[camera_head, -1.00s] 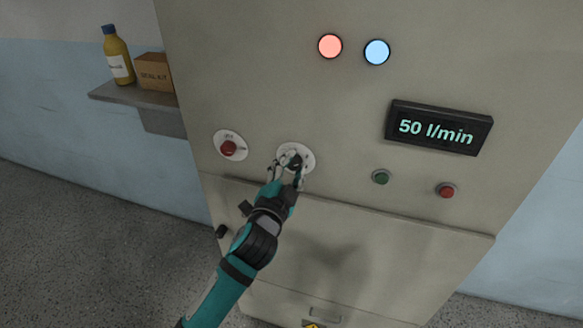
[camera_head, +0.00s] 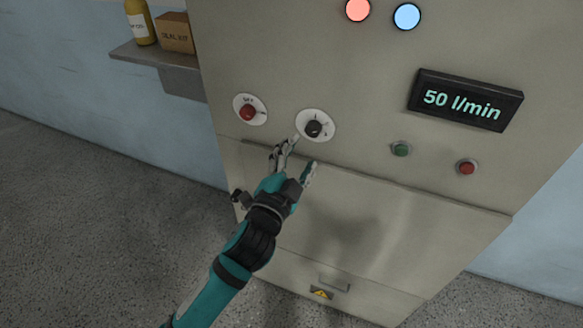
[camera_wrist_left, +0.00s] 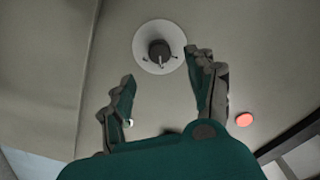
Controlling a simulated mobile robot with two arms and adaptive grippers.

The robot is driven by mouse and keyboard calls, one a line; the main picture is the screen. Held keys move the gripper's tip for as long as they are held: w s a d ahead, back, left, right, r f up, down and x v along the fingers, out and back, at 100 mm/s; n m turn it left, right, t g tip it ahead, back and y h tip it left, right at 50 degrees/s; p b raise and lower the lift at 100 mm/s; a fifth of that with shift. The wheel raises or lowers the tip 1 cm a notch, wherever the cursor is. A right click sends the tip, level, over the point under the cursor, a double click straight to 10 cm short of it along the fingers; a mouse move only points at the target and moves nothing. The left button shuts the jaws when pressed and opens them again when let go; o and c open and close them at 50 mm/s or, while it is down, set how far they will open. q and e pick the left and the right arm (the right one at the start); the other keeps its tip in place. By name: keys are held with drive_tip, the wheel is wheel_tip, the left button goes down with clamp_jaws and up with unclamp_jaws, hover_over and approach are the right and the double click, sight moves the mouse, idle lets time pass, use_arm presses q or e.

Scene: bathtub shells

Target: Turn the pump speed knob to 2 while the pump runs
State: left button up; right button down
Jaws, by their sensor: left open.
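The pump speed knob (camera_head: 313,129) is a black knob on a round white dial plate on the cabinet front. A light pointer mark shows on it, but the dial numbers are too small to read. It also shows in the left wrist view (camera_wrist_left: 159,52), beyond the fingertips. My left gripper (camera_head: 297,158) is open and empty, just below the knob and apart from it. Its two fingers also show in the left wrist view (camera_wrist_left: 165,88). The display (camera_head: 465,100) reads 50 l/min. My right gripper is not in view.
A red knob (camera_head: 248,112) on a white plate sits left of the speed knob. A green button (camera_head: 401,149) and a red button (camera_head: 467,167) are to the right. Red (camera_head: 358,9) and blue (camera_head: 407,16) lamps glow above. A shelf (camera_head: 150,55) holds a bottle and box.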

use_arm(q)
drive_tip(key=v, duration=0.4)
drive_tip(key=shift+s, duration=0.2)
